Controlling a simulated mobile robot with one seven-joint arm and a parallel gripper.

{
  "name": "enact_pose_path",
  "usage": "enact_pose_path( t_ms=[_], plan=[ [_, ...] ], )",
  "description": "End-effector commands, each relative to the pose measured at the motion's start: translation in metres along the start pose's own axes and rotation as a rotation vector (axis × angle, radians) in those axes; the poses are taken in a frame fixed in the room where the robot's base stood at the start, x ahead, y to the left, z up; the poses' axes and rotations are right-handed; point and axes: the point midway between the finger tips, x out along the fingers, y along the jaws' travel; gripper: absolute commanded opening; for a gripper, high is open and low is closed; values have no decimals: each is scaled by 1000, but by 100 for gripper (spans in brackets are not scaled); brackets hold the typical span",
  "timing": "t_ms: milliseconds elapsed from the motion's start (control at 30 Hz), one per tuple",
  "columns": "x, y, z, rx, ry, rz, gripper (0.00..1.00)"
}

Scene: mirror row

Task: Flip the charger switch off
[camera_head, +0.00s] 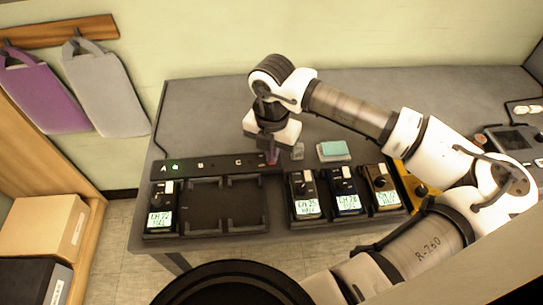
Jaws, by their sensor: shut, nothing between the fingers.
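The charger (218,167) is a dark strip along the table's front, marked A, B and C, with a row of bays before it. A green light (174,167) glows at A. My gripper (272,160) points down at the strip's right end, just right of C. It is shut and holds nothing. A small reddish patch shows at its fingertips; I cannot tell whether it is the switch or whether the fingers touch it. The switch's position is not clear.
A radio (160,209) stands in the leftmost bay; the middle bays (222,207) are empty. Radios (304,195), (345,191) and (381,188) stand to the right. A teal-topped pad (334,150) lies behind them. The table's back left (205,115) is clear.

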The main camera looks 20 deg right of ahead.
Motion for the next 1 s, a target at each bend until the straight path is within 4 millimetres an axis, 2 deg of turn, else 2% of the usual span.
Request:
enact_pose_path(
  t_ms=[200, 1000],
  plan=[
    [-3, 0, 0, 0, -2, 0, 0],
    [-66, 0, 0, 0, -2, -1, 0]
  ],
)
